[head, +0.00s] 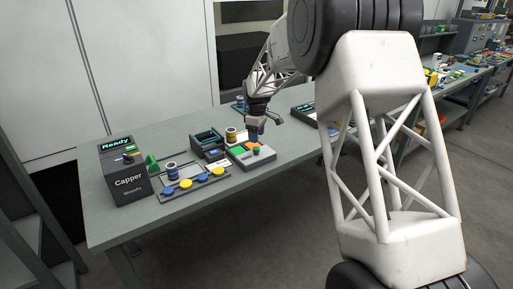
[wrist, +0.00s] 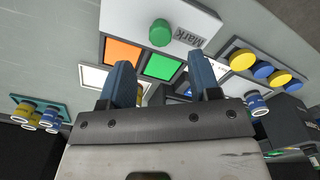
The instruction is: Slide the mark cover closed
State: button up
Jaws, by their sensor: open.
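The mark cover (wrist: 130,22) is a light plate lettered "Mark" with a green knob (wrist: 160,33), at the top of the wrist view. Beside it, an orange square (wrist: 122,52) and a green square (wrist: 163,66) lie uncovered. In the head view the knob (head: 257,150) stands on the flat grey unit (head: 264,160) on the table. My gripper (wrist: 162,72) is open, with two blue fingers apart and nothing between them. In the head view my gripper (head: 256,128) hangs above the far side of the unit, apart from the knob.
The black Capper (head: 125,180) stands at the left, next to a tray (head: 168,193) with yellow and blue caps and a jar. A dark bin (head: 208,144) and a yellow-topped jar (head: 231,135) sit close left of the unit. The table's front right is clear.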

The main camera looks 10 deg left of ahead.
aim_at(256, 148)
jog(key=shift+f, duration=3.1)
grip_shut()
